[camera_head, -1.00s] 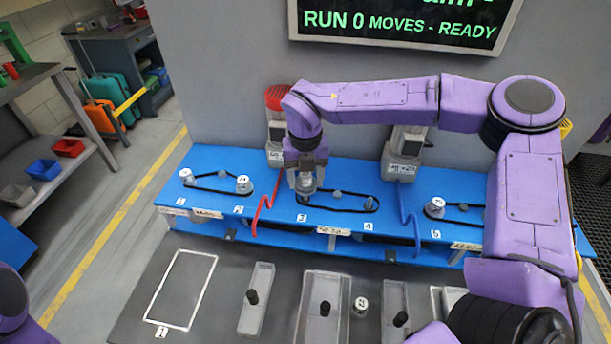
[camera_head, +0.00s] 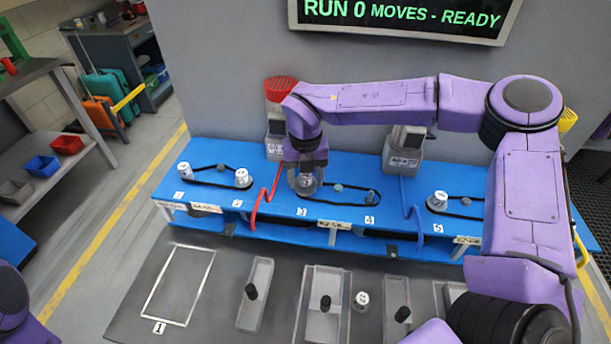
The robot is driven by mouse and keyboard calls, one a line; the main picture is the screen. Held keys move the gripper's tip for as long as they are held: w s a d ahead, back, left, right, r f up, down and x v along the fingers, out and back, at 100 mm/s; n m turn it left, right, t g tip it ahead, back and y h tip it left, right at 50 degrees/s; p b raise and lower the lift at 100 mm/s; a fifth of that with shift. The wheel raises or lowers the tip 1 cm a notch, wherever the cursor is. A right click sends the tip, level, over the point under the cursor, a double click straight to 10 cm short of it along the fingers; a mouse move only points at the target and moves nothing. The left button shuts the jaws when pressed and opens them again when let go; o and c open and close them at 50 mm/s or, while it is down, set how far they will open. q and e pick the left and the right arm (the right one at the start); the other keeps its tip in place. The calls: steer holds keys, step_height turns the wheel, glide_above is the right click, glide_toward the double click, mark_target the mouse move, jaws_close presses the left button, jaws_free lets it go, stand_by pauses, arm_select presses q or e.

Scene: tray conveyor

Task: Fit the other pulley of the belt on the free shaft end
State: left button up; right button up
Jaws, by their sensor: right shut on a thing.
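My right gripper (camera_head: 305,181) comes down from above at position 3 on the blue conveyor bench (camera_head: 270,185). It is shut on a grey pulley (camera_head: 305,187), mostly hidden between the fingers. A black belt (camera_head: 345,204) loops around position 3 and runs right to a thin upright shaft (camera_head: 372,196) at position 4, which has no pulley on it. I cannot tell whether the held pulley is seated on the shaft beneath it. A spare white-grey pulley (camera_head: 361,301) stands on the dark front table. Only a part of my left arm shows at the lower left.
Belts with white-topped pulleys stand at the left (camera_head: 242,178) and right (camera_head: 437,201). Trays with black knobs lie in front.

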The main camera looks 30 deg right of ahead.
mark_target(306, 175)
steer(key=shift+f+b, duration=0.55)
steer(key=shift+f, duration=0.3)
steer(key=o, duration=1.2)
step_height(306, 175, up, 11)
steer(key=shift+f+b, duration=0.2)
steer(key=shift+b, duration=0.6)
